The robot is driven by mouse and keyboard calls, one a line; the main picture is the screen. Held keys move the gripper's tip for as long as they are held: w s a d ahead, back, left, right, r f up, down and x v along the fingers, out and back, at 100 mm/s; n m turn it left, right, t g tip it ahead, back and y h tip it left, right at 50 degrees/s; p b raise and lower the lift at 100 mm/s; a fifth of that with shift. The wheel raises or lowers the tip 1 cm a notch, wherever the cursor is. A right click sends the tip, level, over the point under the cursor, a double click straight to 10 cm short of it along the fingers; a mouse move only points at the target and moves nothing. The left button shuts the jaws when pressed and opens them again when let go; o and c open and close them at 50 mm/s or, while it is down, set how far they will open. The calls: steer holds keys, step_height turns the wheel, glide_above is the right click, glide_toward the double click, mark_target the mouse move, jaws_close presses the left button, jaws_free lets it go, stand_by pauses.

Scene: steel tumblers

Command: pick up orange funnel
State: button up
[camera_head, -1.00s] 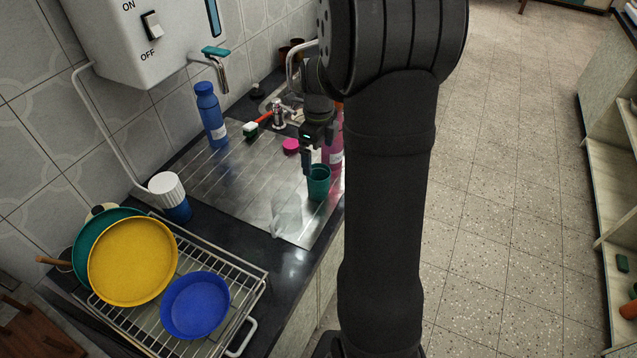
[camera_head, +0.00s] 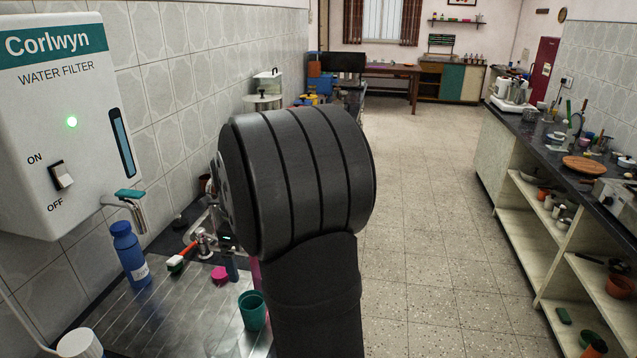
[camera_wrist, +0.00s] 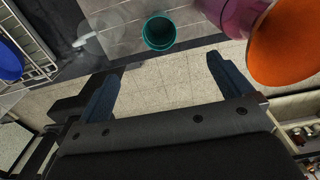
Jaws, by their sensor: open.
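The orange funnel (camera_wrist: 288,45) is large at the upper right of the wrist view, cut off by the frame edge. It is beside a translucent magenta bottle (camera_wrist: 228,12); whether it sits in the bottle's mouth I cannot tell. In the head view my arm hides the funnel, and only a strip of the magenta bottle (camera_head: 256,272) shows. My gripper (camera_wrist: 163,85) is open and empty, its two dark blue fingers apart. The funnel is to the right of the right finger, not between the fingers.
A teal tumbler (camera_head: 253,311) stands on the steel drainboard (camera_head: 190,315), near my gripper; it also shows in the wrist view (camera_wrist: 159,33). A magenta round item (camera_head: 219,275), a brush (camera_head: 182,256), a blue bottle (camera_head: 130,255) and the tap are nearby. Open floor (camera_head: 420,250) lies right.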

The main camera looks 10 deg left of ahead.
steer(key=shift+r, duration=0.1)
steer(key=w+a+r+n+t+h, duration=0.2)
steer(key=w+a+r+n+h, duration=0.4)
steer(key=w+r, duration=0.6)
steer(key=d+f, duration=0.1)
steer(key=f, duration=0.2)
steer(key=d+f+m+y, duration=0.1)
steer(key=f, duration=0.2)
steer(key=d+f+y, duration=0.1)
steer(key=f, duration=0.3)
steer(key=shift+w, duration=0.35)
steer(key=shift+s+x, duration=0.25)
steer(key=shift+x, duration=1.15)
steer(key=shift+s+x, duration=0.2)
steer(key=shift+x, duration=1.15)
steer(key=shift+f, duration=0.1)
steer(key=shift+c, duration=0.3)
steer(key=c, duration=1)
